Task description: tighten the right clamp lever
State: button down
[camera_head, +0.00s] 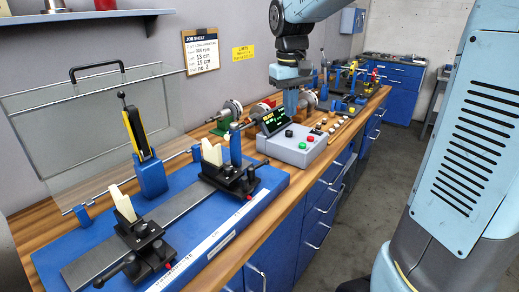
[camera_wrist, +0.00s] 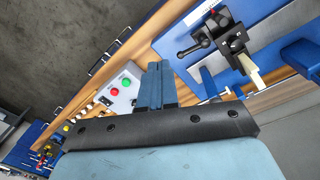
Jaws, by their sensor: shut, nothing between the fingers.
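The right clamp (camera_head: 230,180) is a black block on the rail of the blue balancing stand (camera_head: 200,240), with a red-tipped part at its front. Its black lever (camera_head: 259,166) sticks out toward the control box. In the wrist view the lever (camera_wrist: 190,48) shows at upper right, beside the clamp's body (camera_wrist: 234,42). A pale upright support (camera_head: 212,150) rises from the clamp. My gripper (camera_head: 291,112) is shut and empty, pointing down above the control box, apart from the lever. Its two fingers (camera_wrist: 154,84) lie together in the wrist view.
The grey control box (camera_head: 298,148) with green and red buttons stands right of the stand, under my gripper. The left clamp (camera_head: 145,247) sits nearer on the rail. A clear hinged guard (camera_head: 90,125) stands behind. Rotors (camera_head: 212,122) and small parts lie on the wooden bench beyond.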

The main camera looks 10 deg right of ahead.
jog(key=w+a+f+n+g, duration=0.1)
jog(key=w+a+f, duration=0.2)
jog(key=w, duration=0.3)
jog(key=w+a+f+g, duration=0.2)
jog(key=w+a+f, duration=0.2)
jog(key=w+f, duration=0.1)
jog(key=shift+w+a+f+n+h, duration=0.15)
jog(key=shift+w+f+n+h, duration=0.2)
jog(key=shift+w, duration=0.45)
jog(key=x, duration=1)
jog(key=shift+s, duration=0.15)
